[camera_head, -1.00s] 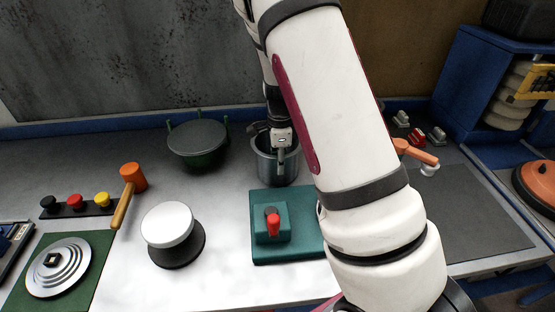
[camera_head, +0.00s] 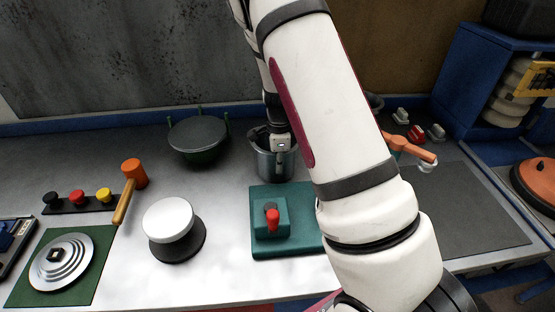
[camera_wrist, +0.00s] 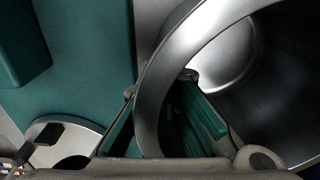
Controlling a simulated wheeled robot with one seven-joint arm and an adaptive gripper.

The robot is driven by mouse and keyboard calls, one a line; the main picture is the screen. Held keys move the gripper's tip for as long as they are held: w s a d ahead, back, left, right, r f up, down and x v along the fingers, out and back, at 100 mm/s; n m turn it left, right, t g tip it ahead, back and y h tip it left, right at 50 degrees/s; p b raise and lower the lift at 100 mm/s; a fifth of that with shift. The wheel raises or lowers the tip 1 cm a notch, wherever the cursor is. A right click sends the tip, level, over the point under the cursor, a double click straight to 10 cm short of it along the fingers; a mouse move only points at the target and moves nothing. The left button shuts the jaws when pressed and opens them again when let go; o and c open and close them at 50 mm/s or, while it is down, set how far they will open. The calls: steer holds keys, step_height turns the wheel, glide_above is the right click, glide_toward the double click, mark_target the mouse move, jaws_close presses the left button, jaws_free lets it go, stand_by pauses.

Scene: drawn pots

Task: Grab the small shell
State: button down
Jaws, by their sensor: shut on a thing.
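The small shell appears to be the open, shiny metal pot (camera_head: 271,169) on the counter behind the green block. Its round rim and hollow inside fill the right of the wrist view (camera_wrist: 236,62). My gripper (camera_head: 281,150) is at the pot's near side, pointing down. In the wrist view, the green-padded fingers of my gripper (camera_wrist: 160,88) stand on either side of the pot's wall, one outside and one inside, and are shut on it. The pot looks upright. The lower part of the inner finger is hard to make out in shadow.
A teal block with a red knob (camera_head: 273,221) stands close in front. A dark green pot (camera_head: 198,138) is left, a white-topped knob (camera_head: 168,219) and orange mallet (camera_head: 133,174) nearer left. An orange-handled tool (camera_head: 408,148) lies right of my arm.

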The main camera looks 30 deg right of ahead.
step_height(320, 180, up, 10)
steer(key=shift+b, duration=0.6)
